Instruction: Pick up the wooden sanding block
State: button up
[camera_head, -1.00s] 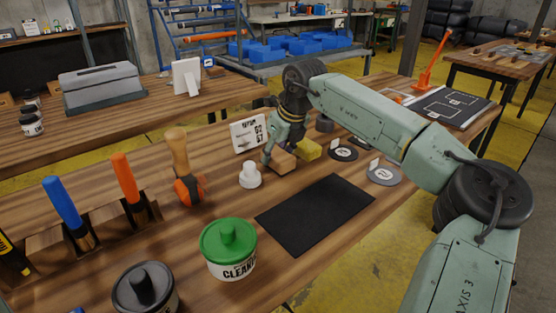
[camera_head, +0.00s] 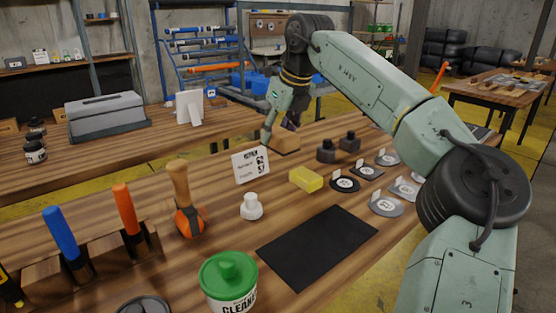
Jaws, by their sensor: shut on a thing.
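The wooden sanding block (camera_head: 284,143) is a small brown block held in my gripper (camera_head: 280,131). The gripper is shut on it, with one finger at its left side; the far finger is mostly hidden. The block appears raised above the workbench (camera_head: 215,262), beyond the yellow sponge (camera_head: 306,180) and apart from it.
A white card (camera_head: 251,167), a white bottle (camera_head: 251,206) and a black mat (camera_head: 318,246) are nearer. Black weights (camera_head: 326,151) and round labelled discs (camera_head: 386,204) lie to the right.

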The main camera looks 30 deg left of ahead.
aim_at(278, 131)
notch_tip(278, 131, up, 14)
jog(key=p, duration=0.3)
jog(key=shift+f, duration=0.25)
